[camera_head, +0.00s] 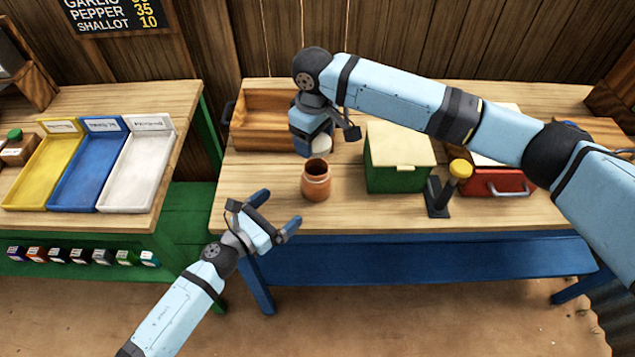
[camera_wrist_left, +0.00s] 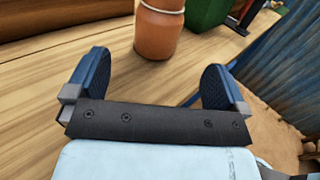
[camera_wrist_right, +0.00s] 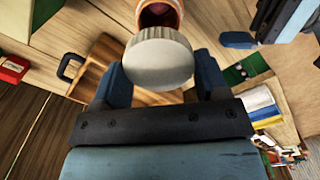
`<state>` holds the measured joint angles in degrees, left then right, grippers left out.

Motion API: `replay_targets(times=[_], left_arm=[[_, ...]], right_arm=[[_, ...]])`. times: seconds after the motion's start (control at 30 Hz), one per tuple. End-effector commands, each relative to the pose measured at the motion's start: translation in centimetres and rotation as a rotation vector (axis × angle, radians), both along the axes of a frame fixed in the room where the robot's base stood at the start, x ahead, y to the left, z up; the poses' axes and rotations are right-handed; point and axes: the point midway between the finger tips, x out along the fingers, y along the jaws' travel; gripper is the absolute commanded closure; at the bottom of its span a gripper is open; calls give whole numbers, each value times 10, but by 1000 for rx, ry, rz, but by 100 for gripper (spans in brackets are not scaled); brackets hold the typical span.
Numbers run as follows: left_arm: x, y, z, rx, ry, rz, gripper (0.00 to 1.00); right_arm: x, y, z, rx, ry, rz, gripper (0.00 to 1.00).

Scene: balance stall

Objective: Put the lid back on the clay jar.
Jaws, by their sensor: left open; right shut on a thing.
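The clay jar (camera_head: 316,184) stands upright and open-mouthed near the front edge of the middle table. It also shows in the left wrist view (camera_wrist_left: 158,32) and, at the top, in the right wrist view (camera_wrist_right: 160,14). My right gripper (camera_head: 312,145) is shut on the round, pale lid (camera_wrist_right: 158,62).
A wooden crate (camera_head: 262,133) stands behind left of the jar. Yellow, blue and white trays (camera_head: 135,165) lie on the left table.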

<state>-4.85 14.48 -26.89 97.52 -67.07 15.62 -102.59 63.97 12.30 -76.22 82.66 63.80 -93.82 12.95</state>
Motion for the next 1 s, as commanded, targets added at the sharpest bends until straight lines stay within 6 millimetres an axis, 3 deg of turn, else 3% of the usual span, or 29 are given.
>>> replay_targets(times=[0.27, 0.7, 1.0], left_arm=[[18, -17, 1, -4, 0, 1, 0], [75, -70, 1, -4, 2, 2, 0], [87, -82, 0, -2, 2, 1, 0]], right_arm=[[0, 0, 0, 0, 0, -1, 55], [0, 0, 0, 0, 0, -1, 55], [0, 0, 0, 0, 0, -1, 55]])
